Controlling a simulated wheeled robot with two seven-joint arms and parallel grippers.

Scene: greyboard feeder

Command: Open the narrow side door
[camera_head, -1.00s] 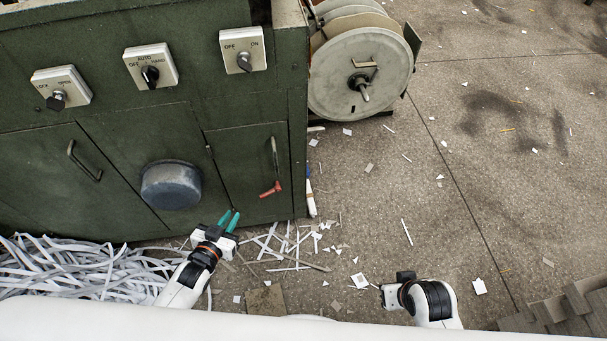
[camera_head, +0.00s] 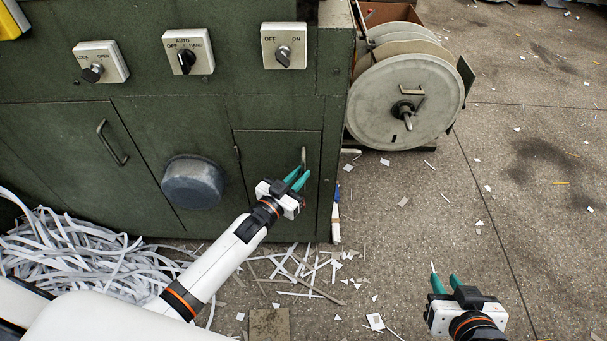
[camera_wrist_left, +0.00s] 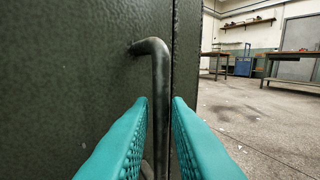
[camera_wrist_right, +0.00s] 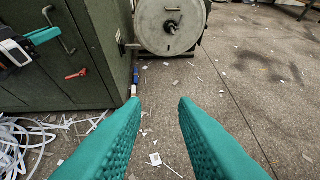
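The narrow side door (camera_head: 255,154) is the small green panel at the right of the cabinet front, closed. Its bent metal handle (camera_head: 303,157) is partly hidden by my left gripper (camera_head: 298,180). In the left wrist view the handle (camera_wrist_left: 160,85) runs between the two teal fingers, which stand apart on either side of it. A red latch lever (camera_wrist_right: 76,73) shows on the door in the right wrist view; in the head view my left gripper covers its place. My right gripper (camera_head: 444,283) is open and empty above the floor at the right.
A round dark basin (camera_head: 193,182) sticks out from the cabinet left of the door. White paper strips (camera_head: 85,255) heap at lower left. A large reel (camera_head: 405,102) stands right of the cabinet. Scraps litter the otherwise free floor.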

